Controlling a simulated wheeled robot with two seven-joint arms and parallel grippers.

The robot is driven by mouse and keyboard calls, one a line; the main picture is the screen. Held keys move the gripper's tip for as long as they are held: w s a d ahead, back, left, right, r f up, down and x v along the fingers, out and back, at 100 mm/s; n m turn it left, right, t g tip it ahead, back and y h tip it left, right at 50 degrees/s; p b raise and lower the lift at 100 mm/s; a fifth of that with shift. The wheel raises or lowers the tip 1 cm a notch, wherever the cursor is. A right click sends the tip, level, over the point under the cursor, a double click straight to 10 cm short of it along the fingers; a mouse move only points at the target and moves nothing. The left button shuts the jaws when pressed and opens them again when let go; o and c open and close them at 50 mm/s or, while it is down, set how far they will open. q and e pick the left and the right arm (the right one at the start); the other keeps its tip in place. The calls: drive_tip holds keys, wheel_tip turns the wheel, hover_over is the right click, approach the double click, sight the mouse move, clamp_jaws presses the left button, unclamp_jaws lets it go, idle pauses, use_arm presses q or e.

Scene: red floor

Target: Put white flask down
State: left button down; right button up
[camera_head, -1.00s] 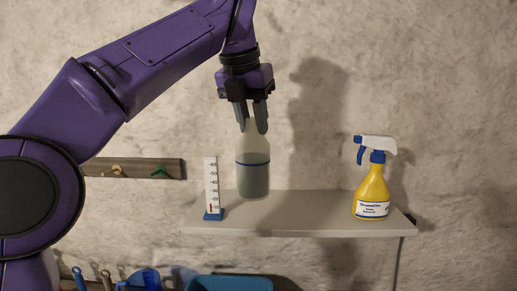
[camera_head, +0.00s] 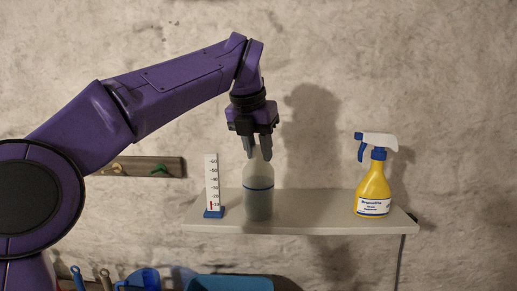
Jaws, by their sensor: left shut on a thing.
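The white flask (camera_head: 259,200) is a cloudy bottle with a blue band and grey-green contents. It is upright at the shelf (camera_head: 320,212), left of its middle, and its base appears to be on or just above the shelf top; I cannot tell which. My left gripper (camera_head: 258,152) comes down from above and is shut on the flask's neck. The fingers hide part of the neck. My right gripper is not in view.
A white thermometer stand (camera_head: 212,185) with a blue base stands close left of the flask. A yellow spray bottle (camera_head: 373,190) stands at the shelf's right. The shelf between flask and spray bottle is clear.

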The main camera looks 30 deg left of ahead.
use_arm(q)
drive_tip(key=c, duration=0.8)
unclamp_jaws()
drive_tip(key=shift+c, duration=0.2)
drive_tip(key=shift+r, duration=0.15)
drive_tip(key=p+v, duration=0.3)
drive_tip(key=v, duration=0.9)
drive_tip(key=shift+p, duration=0.35)
